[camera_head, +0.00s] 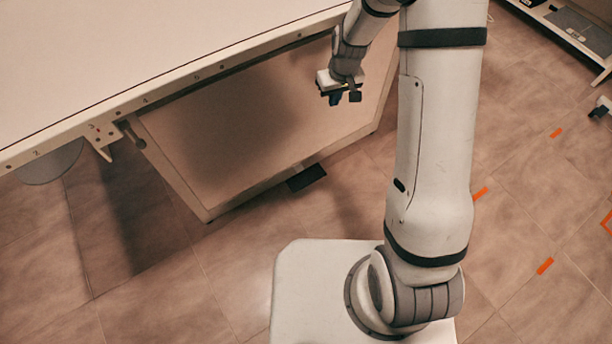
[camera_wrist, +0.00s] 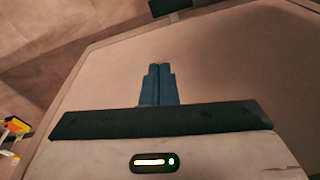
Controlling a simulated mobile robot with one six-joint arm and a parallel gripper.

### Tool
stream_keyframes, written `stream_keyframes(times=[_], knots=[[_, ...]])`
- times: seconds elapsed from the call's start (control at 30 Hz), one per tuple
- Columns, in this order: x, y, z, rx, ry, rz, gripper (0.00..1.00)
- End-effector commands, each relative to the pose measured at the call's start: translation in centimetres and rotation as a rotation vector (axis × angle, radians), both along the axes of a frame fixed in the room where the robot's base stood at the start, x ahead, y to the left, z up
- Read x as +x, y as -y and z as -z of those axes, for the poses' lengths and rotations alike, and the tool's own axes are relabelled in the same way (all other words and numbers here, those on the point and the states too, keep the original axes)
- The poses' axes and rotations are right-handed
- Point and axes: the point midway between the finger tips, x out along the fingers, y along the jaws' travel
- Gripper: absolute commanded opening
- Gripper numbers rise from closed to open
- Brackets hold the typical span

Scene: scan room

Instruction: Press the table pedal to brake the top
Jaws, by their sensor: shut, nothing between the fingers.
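The table pedal (camera_head: 307,178) is a small dark block sticking out at the bottom edge of the table's base, just above the floor. In the wrist view it shows as a dark block (camera_wrist: 170,6) at the top edge, partly cut off. The table top (camera_head: 150,50) is a long pale slab across the upper left. My gripper (camera_head: 336,99) is in front of the base panel, above the pedal and apart from it. Its blue fingers (camera_wrist: 159,68) are together, with nothing between them.
The base panel (camera_head: 230,125) slopes below the top's edge. A side bracket (camera_head: 103,150) hangs under the top at left. Tiled floor in front of the pedal is clear. Orange floor marks (camera_head: 480,194) lie at right. A yellow and red object (camera_wrist: 15,126) shows at the wrist view's left.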

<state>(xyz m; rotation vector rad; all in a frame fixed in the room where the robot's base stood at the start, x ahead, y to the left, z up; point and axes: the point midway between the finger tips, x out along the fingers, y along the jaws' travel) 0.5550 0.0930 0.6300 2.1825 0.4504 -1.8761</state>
Motion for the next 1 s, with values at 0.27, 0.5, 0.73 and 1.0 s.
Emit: stream_keyframes(times=[0.27, 0.5, 0.73, 1.0], knots=[[2.5, -3.4, 19.8, -0.017, -0.026, -0.105, 0.0], [2.0, -5.4, 34.4, -0.037, -0.036, -0.186, 0.0], [1.1, -6.0, 41.1, -0.049, -0.036, -0.223, 0.0], [0.9, -6.1, 41.8, -0.051, -0.036, -0.229, 0.0]])
